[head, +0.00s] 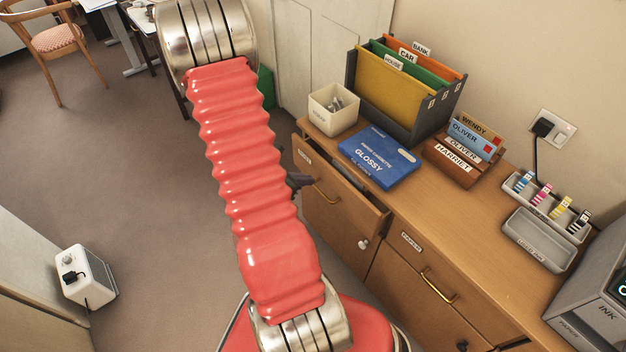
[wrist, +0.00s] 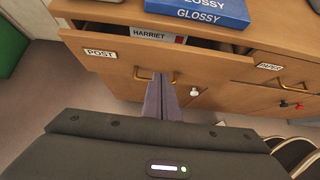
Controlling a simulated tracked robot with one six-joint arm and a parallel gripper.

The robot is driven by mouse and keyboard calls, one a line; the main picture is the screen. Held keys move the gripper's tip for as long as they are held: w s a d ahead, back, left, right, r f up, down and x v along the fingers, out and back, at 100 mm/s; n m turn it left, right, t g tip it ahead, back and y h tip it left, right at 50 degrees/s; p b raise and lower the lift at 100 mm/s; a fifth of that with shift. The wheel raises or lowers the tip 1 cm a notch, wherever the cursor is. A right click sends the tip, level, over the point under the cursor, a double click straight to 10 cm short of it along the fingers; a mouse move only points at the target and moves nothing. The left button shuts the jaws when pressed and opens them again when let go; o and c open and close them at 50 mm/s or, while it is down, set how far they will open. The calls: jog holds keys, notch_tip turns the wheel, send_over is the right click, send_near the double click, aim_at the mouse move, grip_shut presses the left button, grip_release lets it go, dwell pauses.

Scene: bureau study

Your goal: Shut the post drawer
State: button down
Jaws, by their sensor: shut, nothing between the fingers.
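The post drawer (wrist: 118,72) has a wooden front labelled POST and a brass handle (wrist: 172,79). It stands partly open in the wrist view, with a gap behind its front and a HARRIET envelope (wrist: 150,34) inside. In the head view the open drawer front (head: 345,206) sticks out at the bureau's left end. My gripper (wrist: 161,78) is shut and empty, its tips at the drawer front by the handle. Whether they touch it I cannot tell. In the head view my arm hides most of the gripper.
A blue GLOSSY box (head: 378,158) lies on the bureau top near the edge above the drawer. A file rack (head: 385,95), white pot (head: 333,109) and name-card holder (head: 452,163) stand behind. The closed paper drawer (head: 424,272) is to the right.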

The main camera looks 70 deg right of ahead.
jog(key=shift+v, duration=2.6)
jog(key=w+a+r+m+t+y, duration=0.1)
jog(key=w+a+r+m+t, duration=0.1)
jog(key=w+a+r+m, duration=0.4)
jog(key=w+a+r+m+t+y, duration=0.1)
jog(key=w+a+r+m+t, duration=0.15)
jog(key=a+r, duration=0.7)
jog(key=a+r+m+t+y, duration=0.1)
jog(key=a+r, duration=0.3)
jog(key=a, duration=0.4)
jog(key=a+r+m+t+y, duration=0.1)
jog(key=a+r+t+y, duration=0.2)
jog(key=a+r, duration=0.2)
jog(key=a+r+m+t+y, duration=0.1)
jog(key=a+r, duration=0.3)
jog(key=a, duration=0.7)
jog(key=shift+w+a+r+t+y, duration=0.25)
jog(key=shift+w+a+t+y, duration=0.15)
jog(key=shift+t+y, duration=0.2)
jog(key=shift+d, duration=0.2)
